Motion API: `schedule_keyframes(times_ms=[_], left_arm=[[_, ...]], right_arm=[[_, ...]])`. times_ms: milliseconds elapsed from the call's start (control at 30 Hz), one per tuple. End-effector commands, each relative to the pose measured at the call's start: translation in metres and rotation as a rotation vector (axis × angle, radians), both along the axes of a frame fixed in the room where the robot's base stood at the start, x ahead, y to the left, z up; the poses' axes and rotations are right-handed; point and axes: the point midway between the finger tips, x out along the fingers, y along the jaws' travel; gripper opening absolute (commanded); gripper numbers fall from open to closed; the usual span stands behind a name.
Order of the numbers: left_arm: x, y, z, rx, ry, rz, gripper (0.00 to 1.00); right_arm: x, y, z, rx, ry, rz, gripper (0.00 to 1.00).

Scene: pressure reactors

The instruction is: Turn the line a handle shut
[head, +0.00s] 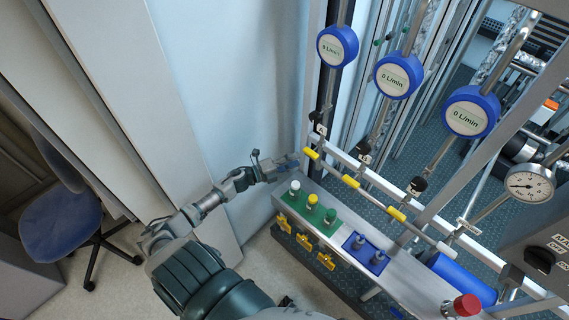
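The line marked A (320,129) is the leftmost of three vertical lines and has a black valve body beside its label. A yellow handle (311,153) sits just below it on the grey rail, the leftmost of three. I cannot tell for certain which part is the line A handle. My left gripper (278,163) is just left of this yellow handle, apart from it, above the left end of the bench. Its fingers look spread and nothing shows between them. My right gripper is not in view.
Other yellow handles (351,181) (396,214) follow along the rail. Below are a green block (310,215) with knobs, a blue block (365,254) and a red button (467,305). Blue flow meters (337,46) hang above. A blue chair (60,220) stands left.

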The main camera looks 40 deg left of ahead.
Motion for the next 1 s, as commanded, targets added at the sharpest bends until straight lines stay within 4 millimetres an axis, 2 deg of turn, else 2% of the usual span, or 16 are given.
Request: schedule_keyframes(times_ms=[100,300,867,933,1000], left_arm=[[-0.020,0.010,-0.002,0.003,0.003,0.000,0.39],[-0.035,0.019,-0.001,0.002,0.001,0.000,0.39],[-0.037,0.019,-0.001,0.000,0.001,0.001,0.39],[-0.037,0.022,-0.007,-0.011,0.013,0.014,0.39],[-0.038,0.028,-0.026,-0.047,0.051,0.054,0.39]], right_arm=[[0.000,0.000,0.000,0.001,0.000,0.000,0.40],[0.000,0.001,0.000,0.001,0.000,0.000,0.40],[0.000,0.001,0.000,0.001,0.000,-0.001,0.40],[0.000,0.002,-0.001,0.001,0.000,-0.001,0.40],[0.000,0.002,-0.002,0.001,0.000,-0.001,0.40]])
